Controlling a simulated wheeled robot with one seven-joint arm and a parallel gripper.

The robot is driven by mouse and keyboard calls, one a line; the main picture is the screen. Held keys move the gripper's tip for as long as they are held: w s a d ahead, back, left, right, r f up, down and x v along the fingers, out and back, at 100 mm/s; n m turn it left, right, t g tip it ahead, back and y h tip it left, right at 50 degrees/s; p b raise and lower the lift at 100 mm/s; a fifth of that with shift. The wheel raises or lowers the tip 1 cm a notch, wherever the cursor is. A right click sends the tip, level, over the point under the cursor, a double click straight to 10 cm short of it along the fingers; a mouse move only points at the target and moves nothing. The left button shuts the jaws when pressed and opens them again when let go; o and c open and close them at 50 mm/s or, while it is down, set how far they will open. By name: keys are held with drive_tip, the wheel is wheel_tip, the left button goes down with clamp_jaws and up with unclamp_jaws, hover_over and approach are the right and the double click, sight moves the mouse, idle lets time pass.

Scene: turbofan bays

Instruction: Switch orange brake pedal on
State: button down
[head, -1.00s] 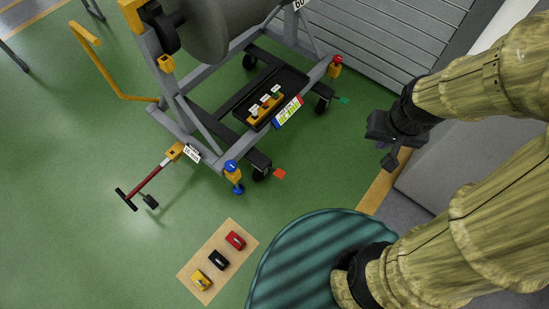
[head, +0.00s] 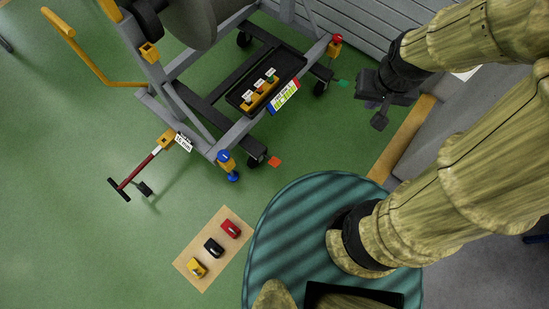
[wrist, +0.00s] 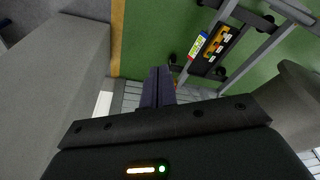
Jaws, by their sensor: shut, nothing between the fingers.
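The orange brake pedal (head: 274,161) is a small flat tab at a black caster wheel (head: 255,158) on the near corner of the grey engine cart. Whether it is up or down is too small to tell. My gripper (head: 380,120) is above the floor to the right of the cart, well apart from the orange pedal. Its fingers (wrist: 158,86) are together and empty in the wrist view. I cannot make out the orange pedal in the wrist view.
The cart carries a black tray (head: 240,100) with orange labelled items. A red T-handled tow bar (head: 140,172) sticks out left. A board (head: 188,262) with three small blocks lies in front. Green floor between is clear.

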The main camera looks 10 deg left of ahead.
drive_tip(key=w+a+f+n+g+b, duration=0.1)
drive_tip(key=w+a+f+n+b, duration=0.15)
drive_tip(key=f+b, duration=0.4)
drive_tip(key=w+a+f+n+b, duration=0.2)
drive_tip(key=w+f+n+b, duration=0.2)
drive_tip(key=f+b, duration=0.3)
drive_tip(key=n+g+h+b, duration=0.2)
drive_tip(key=n+g+b, duration=0.1)
drive_tip(key=n+b, duration=2.55)
hover_over(275, 162)
drive_tip(key=w+a+b, duration=0.2)
drive_tip(key=a+b, duration=0.1)
drive_tip(key=b, duration=0.2)
wheel_tip(275, 162, down, 55)
drive_tip(key=m, duration=0.5)
drive_tip(key=shift+w+a+f, duration=0.1)
drive_tip(key=shift+a, duration=0.15)
drive_tip(key=b+x, duration=0.2)
drive_tip(key=x, duration=0.2)
drive_tip(key=b+x, duration=0.3)
drive_tip(key=x, duration=0.2)
drive_tip(key=b+x, duration=0.3)
drive_tip(key=x, duration=0.2)
drive_tip(key=shift+d, duration=0.3)
